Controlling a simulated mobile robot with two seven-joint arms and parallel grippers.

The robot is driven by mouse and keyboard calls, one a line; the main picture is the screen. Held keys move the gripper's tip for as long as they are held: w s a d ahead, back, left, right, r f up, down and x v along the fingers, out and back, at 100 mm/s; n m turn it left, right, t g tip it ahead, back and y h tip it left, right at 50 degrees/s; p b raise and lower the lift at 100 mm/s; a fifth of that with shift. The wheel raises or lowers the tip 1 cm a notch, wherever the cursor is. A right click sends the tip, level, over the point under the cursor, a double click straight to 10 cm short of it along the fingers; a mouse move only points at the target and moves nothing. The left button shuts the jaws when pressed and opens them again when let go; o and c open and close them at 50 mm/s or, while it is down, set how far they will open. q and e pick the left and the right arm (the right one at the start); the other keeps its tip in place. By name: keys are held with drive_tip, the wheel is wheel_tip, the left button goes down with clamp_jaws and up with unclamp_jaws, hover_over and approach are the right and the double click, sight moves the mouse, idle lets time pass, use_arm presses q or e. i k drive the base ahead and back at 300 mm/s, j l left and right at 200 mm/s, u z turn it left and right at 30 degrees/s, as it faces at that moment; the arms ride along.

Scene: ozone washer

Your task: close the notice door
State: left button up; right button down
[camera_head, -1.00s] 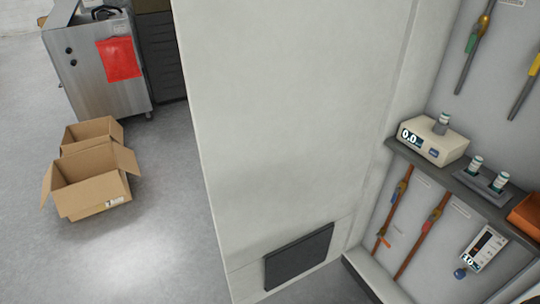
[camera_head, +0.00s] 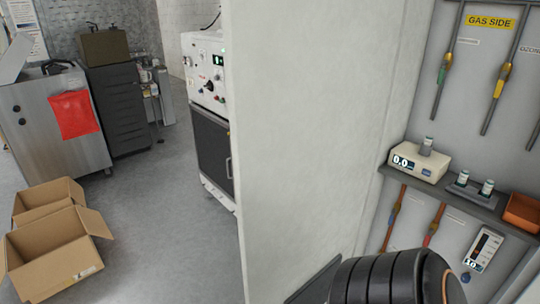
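No door with a readable notice shows, so I cannot tell which thing is the notice door. A dark flat panel (camera_head: 308,282) shows at the bottom of the pale wall, partly cut off by the frame and partly hidden by a black ribbed part of my arm. A machine with a black front door (camera_head: 210,150) and an upright handle stands behind the wall's left edge; its door looks shut. Neither of my grippers is in view.
The pale wall (camera_head: 310,140) fills the middle. To its right, a shelf (camera_head: 460,203) holds a meter (camera_head: 418,160) and vials; pipes hang around it. Open cardboard boxes (camera_head: 55,250) lie on the left floor near a steel cabinet (camera_head: 50,125). Floor between boxes and wall is clear.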

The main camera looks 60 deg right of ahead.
sight(308, 82)
drive_tip(key=i+j, duration=0.25)
drive_tip(key=i, duration=0.25)
drive_tip(key=i+j, duration=0.3)
drive_tip(key=i, duration=0.25)
drive_tip(key=i+l+z, duration=0.1)
drive_tip(key=z, duration=0.35)
drive_tip(key=i+z, duration=0.45)
drive_tip(key=i+j+z, duration=0.1)
drive_tip(key=z, duration=0.35)
drive_tip(key=i+z, duration=0.15)
drive_tip(key=z, duration=0.35)
drive_tip(key=i+z, duration=0.15)
drive_tip(key=z, duration=0.3)
drive_tip(key=i+j+z, duration=0.1)
drive_tip(key=z, duration=0.4)
drive_tip(key=i+z, duration=0.2)
drive_tip(key=z, duration=0.2)
drive_tip(key=i+j+z, duration=0.1)
drive_tip(key=z, duration=0.3)
drive_tip(key=i+j+z, duration=0.15)
drive_tip(key=z, duration=0.3)
drive_tip(key=j+z, duration=0.25)
drive_tip(key=k+j+z, duration=0.55)
drive_tip(key=k, duration=0.35)
drive_tip(key=i, duration=0.45)
